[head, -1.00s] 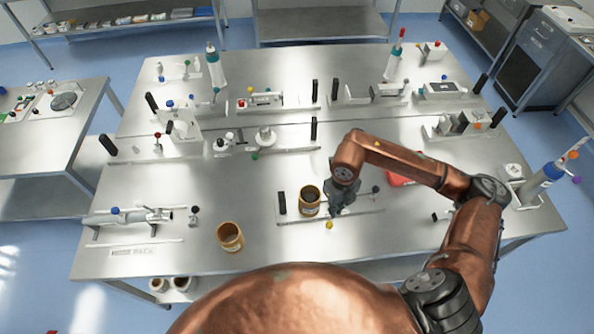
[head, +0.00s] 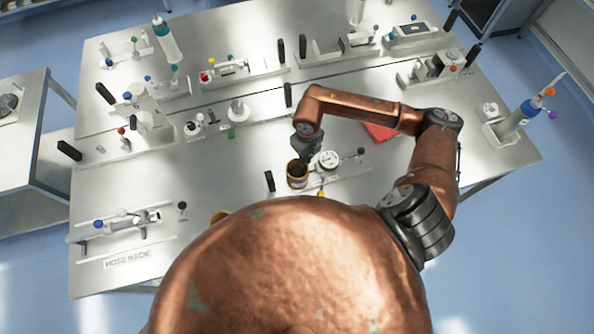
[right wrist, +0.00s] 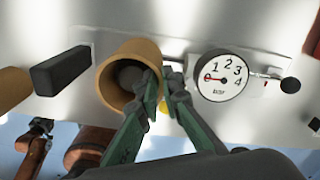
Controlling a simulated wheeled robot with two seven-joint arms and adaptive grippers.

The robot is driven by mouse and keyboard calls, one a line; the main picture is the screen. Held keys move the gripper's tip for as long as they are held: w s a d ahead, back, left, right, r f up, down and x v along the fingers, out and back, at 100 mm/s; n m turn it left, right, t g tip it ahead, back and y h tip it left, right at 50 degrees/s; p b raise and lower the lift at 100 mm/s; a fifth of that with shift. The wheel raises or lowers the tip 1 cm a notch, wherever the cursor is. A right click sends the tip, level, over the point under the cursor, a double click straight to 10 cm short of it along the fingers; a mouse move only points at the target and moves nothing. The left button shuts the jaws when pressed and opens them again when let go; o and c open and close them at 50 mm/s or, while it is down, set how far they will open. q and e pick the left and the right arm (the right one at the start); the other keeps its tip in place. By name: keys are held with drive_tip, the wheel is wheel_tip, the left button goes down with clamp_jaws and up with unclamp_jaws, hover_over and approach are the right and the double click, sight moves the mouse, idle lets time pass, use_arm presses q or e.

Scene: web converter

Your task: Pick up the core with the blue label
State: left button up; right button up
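A tan-brown core (head: 297,175) stands on a small fixture at the table's near middle. In the right wrist view the same core (right wrist: 112,82) shows its open end; no blue label is visible on it. My right gripper (head: 302,155) is at its top. In the right wrist view the green-grey fingers (right wrist: 165,87) are close together at the core's right wall, one overlapping the opening and one outside it. Whether they grip the wall is unclear. A second core (head: 219,217) is mostly hidden behind my body. A dark part in the right wrist view (right wrist: 40,127) may be my left gripper.
A round white gauge (head: 328,160) is close to the right of the core, and a black block (head: 270,181) stands to its left. A red item (head: 380,131) lies beyond my right forearm. A hose rack (head: 125,222) is at the left.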

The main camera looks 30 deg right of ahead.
drive_tip(key=shift+f, duration=0.95)
clamp_jaws()
drive_tip(key=shift+r, duration=0.1)
